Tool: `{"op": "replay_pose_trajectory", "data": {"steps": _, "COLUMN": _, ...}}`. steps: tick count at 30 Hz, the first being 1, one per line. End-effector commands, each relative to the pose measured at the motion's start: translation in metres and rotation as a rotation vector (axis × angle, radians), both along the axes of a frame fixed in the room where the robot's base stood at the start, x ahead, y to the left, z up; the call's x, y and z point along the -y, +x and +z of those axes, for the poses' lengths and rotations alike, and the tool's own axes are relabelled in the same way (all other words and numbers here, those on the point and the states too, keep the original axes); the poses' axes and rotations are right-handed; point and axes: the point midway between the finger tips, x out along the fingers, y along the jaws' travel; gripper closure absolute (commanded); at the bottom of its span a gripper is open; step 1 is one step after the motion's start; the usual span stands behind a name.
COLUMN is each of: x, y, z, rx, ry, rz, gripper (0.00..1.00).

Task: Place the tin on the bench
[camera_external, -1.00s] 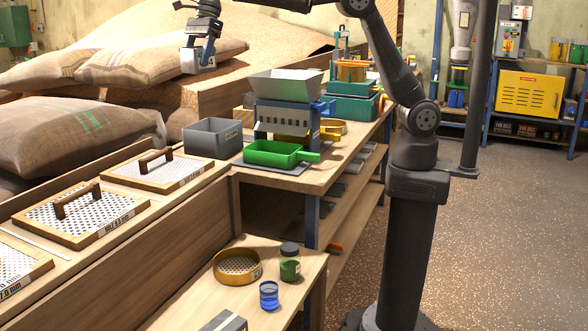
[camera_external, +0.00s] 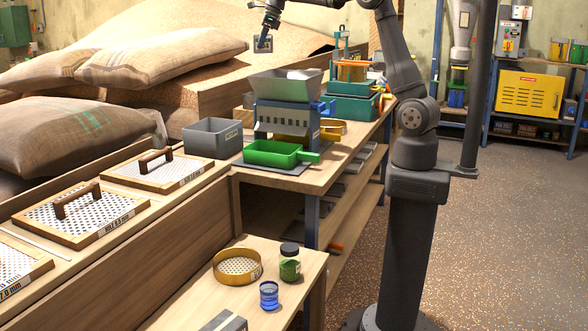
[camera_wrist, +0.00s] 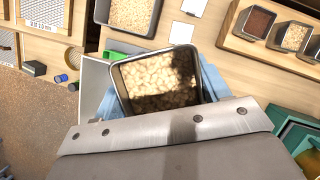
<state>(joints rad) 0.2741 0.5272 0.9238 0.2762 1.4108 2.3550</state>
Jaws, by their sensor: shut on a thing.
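The tin (camera_wrist: 158,82) is an open, rectangular grey metal tin holding pale grains, partly in shadow. It fills the middle of the wrist view, in front of the steel bar of my gripper. My gripper (camera_external: 264,42) is shut on the tin, high above the bench (camera_external: 315,180) at the top of the external view. There the tin is small and dark, and its detail is hard to make out. The wooden bench also lies below the tin in the wrist view (camera_wrist: 225,65).
A mill with a grey hopper (camera_external: 285,85) and a green drawer (camera_external: 272,153) stand on the bench, beside a grey bin (camera_external: 212,138). Small trays of grain (camera_wrist: 255,21) sit at the right in the wrist view. Sacks (camera_external: 160,60) lie at the left. A lower table holds a sieve (camera_external: 237,266) and jars.

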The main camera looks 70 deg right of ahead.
Motion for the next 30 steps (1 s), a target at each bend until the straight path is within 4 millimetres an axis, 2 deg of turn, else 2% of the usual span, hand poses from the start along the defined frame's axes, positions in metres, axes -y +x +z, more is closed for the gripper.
{"op": "replay_pose_trajectory", "data": {"steps": 1, "x": 0.028, "y": -0.009, "z": 0.001, "rx": 0.001, "ry": 0.000, "rz": -0.045, "gripper": 0.61}}
{"op": "replay_pose_trajectory", "data": {"steps": 3, "x": 0.061, "y": -0.022, "z": 0.001, "rx": 0.002, "ry": -0.001, "rz": -0.098, "gripper": 0.61}}
{"op": "replay_pose_trajectory", "data": {"steps": 8, "x": 0.133, "y": -0.056, "z": 0.001, "rx": 0.001, "ry": 0.000, "rz": -0.219, "gripper": 0.61}}
{"op": "replay_pose_trajectory", "data": {"steps": 15, "x": 0.229, "y": -0.123, "z": 0.000, "rx": 0.001, "ry": 0.000, "rz": -0.401, "gripper": 0.61}}
{"op": "replay_pose_trajectory", "data": {"steps": 20, "x": 0.285, "y": -0.177, "z": 0.000, "rx": 0.001, "ry": -0.001, "rz": -0.520, "gripper": 0.61}}
{"op": "replay_pose_trajectory", "data": {"steps": 24, "x": 0.327, "y": -0.228, "z": -0.001, "rx": 0.002, "ry": -0.001, "rz": -0.626, "gripper": 0.61}}
{"op": "replay_pose_trajectory", "data": {"steps": 30, "x": 0.370, "y": -0.298, "z": -0.002, "rx": 0.001, "ry": 0.000, "rz": -0.759, "gripper": 0.61}}
